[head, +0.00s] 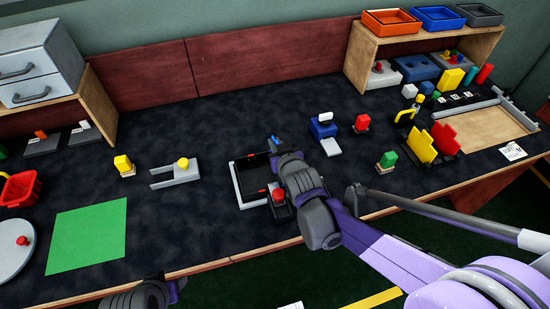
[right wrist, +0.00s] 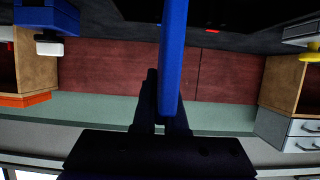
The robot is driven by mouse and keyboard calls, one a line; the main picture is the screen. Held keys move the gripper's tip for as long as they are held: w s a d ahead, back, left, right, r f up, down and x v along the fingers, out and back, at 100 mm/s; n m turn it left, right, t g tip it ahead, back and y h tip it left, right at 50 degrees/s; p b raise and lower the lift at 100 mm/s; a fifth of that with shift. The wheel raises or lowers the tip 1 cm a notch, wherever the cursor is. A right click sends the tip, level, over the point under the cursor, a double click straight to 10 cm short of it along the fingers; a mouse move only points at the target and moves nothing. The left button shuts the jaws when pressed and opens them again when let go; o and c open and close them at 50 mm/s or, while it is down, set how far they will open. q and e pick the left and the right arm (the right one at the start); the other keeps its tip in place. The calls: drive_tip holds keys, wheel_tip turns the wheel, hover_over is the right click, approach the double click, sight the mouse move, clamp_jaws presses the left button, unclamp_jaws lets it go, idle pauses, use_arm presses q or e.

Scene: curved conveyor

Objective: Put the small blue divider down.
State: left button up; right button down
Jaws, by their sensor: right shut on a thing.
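The small blue divider (head: 275,141) is only a small blue patch in the head view, at the tip of my right gripper (head: 278,148). In the right wrist view the divider (right wrist: 172,55) is a long blue bar held between the dark fingers (right wrist: 160,108), which are shut on it. My right gripper is above the back right part of a black tray (head: 236,182) with a pale rim, and hides part of it. Whether the divider touches the tray cannot be told. My left gripper (head: 172,290) is partly in view at the bottom edge, with its jaws unclear.
A red-topped device (head: 278,198) stands at the tray's front right. A blue block device (head: 323,128) is to the right, and a grey fixture with a yellow knob (head: 178,172) to the left. A green mat (head: 88,238) lies further left.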

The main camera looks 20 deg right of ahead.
wheel_tip(320, 180, down, 4)
drive_tip(key=b, duration=0.2)
drive_tip(key=shift+w+f+b, duration=0.1)
drive_tip(key=shift+b, duration=0.3)
drive_tip(key=c, duration=1.4)
unclamp_jaws()
drive_tip(key=o, duration=0.4)
drive_tip(key=shift+o, duration=0.2)
